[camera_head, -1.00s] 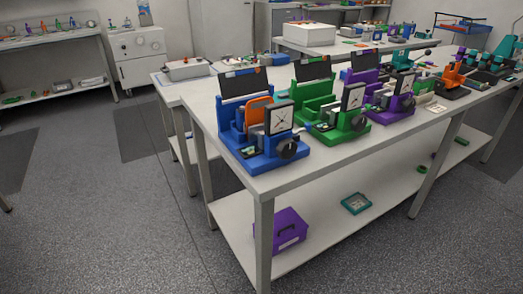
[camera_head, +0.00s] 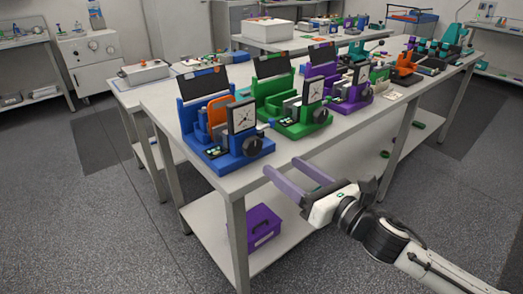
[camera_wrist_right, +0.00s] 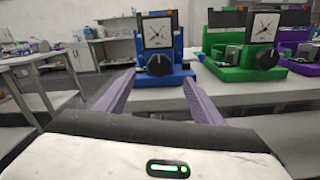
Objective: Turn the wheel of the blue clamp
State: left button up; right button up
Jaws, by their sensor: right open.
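The blue clamp (camera_head: 213,152) stands at the near left corner of the table, with an orange part, a square dial and a black wheel (camera_head: 252,146) on its front right. My right gripper (camera_head: 289,168) is open and empty, in front of the table edge, to the right of and a little below the wheel. In the right wrist view the blue clamp (camera_wrist_right: 176,62) is ahead, and its black wheel (camera_wrist_right: 160,65) appears between the two purple fingers, beyond their tips. The fingers are apart from the wheel. My left gripper is not in view.
A green clamp (camera_head: 297,125) stands just right of the blue one, and a purple clamp (camera_head: 357,98) is further right. The table's front edge (camera_head: 300,158) lies beside my right fingers. A purple box (camera_head: 262,225) sits on the lower shelf. The floor in front is clear.

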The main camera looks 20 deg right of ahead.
aim_at(255, 147)
jog(key=p+x, duration=0.1)
jog(key=x, duration=0.9)
jog(key=shift+f, duration=0.1)
jog(key=c, duration=1)
